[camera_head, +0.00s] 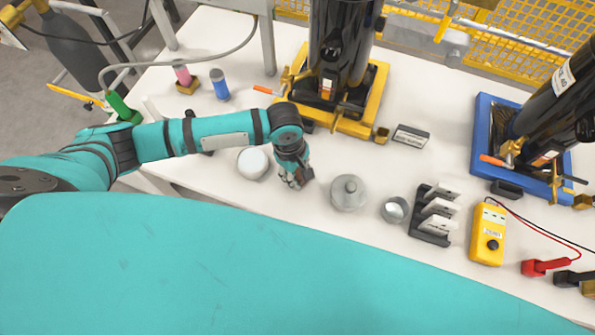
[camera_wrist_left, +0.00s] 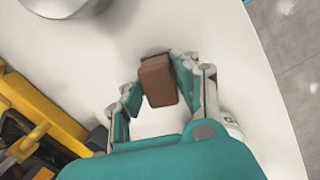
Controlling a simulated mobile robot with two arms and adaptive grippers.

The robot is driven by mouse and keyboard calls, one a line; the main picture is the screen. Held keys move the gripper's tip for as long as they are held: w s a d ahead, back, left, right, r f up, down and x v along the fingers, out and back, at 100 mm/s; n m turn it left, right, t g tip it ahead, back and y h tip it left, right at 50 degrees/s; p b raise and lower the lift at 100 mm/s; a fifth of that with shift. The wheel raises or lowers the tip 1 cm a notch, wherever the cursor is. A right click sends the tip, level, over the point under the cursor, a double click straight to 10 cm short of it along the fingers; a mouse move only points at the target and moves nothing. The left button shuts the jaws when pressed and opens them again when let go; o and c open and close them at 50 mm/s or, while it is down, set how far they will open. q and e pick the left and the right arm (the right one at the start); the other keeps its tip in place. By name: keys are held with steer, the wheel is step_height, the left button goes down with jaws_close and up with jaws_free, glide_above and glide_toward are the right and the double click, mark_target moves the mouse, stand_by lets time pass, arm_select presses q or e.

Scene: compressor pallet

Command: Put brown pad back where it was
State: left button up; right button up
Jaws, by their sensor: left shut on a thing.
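The brown pad (camera_wrist_left: 158,84) is a small brown block between the two fingers of my left gripper (camera_wrist_left: 158,92) in the left wrist view. The gripper is shut on it. In the head view my left gripper (camera_head: 297,180) points down at the white table (camera_head: 310,215), between a white round dish and a grey lidded pot. Only a little brown of the pad shows there beside the fingers. The pad is close to the table top; I cannot tell whether it touches. My right gripper is not in view.
The white dish (camera_head: 253,163) is left of the gripper and the lidded pot (camera_head: 348,192) is right of it. A yellow base (camera_head: 372,100) with a black cylinder stands behind. A metal cup (camera_head: 394,209), a dark rack (camera_head: 430,228) and a yellow meter (camera_head: 488,236) stand further right.

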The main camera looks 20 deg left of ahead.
arm_select(q)
steer(key=o, duration=1.1)
step_height(320, 180, up, 12)
steer(key=a, duration=0.1)
steer(key=shift+a, duration=0.3)
